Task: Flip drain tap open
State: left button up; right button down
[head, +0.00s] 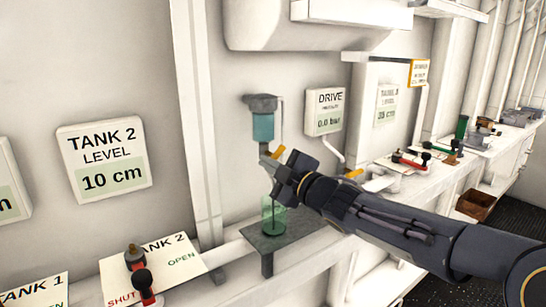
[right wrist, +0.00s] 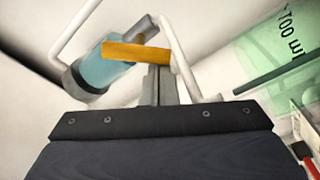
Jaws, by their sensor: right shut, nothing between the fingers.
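The drain unit has a blue bowl (head: 263,127) under a grey cap on the wall; the bowl also shows in the right wrist view (right wrist: 112,62). The orange tap lever (head: 278,152) is just below the bowl; in the right wrist view the lever (right wrist: 137,52) lies nearly level across the fingertips. My right gripper (head: 270,163) is shut and empty, its tips at the lever; I cannot tell whether they touch. In the right wrist view its fingers (right wrist: 158,82) are together. A green-tinted clear beaker (head: 274,216) stands below the tap. My left gripper is out of view.
The beaker stands on a grey bracket shelf (head: 290,233). A thin white pipe runs beside the bowl. The DRIVE sign (head: 324,111) reads 0.0 bar. A Tank 2 valve plate (head: 180,262) with a red lever is at lower left. More valves line the bench at right.

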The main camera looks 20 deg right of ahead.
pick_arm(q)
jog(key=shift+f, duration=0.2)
pick_arm(e)
jog(key=shift+d+f+n+g, duration=0.1)
jog(key=shift+f+n+g, duration=0.05)
jog(key=shift+n, duration=0.95)
jog(key=shift+d+f+n+g, duration=0.1)
jog(key=shift+n+g, duration=0.05)
jog(key=shift+n, duration=0.95)
jog(key=s+a+r, duration=0.2)
jog(key=a, duration=0.1)
jog(key=shift+s, duration=0.3)
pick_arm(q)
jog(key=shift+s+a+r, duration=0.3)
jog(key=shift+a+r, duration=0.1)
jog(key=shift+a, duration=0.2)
pick_arm(e)
jog(key=v, duration=0.7)
jog(key=shift+s+d+f, duration=0.2)
jog(key=shift+d+f, duration=0.05)
jog(key=shift+d, duration=0.1)
jog(key=shift+d, duration=0.1)
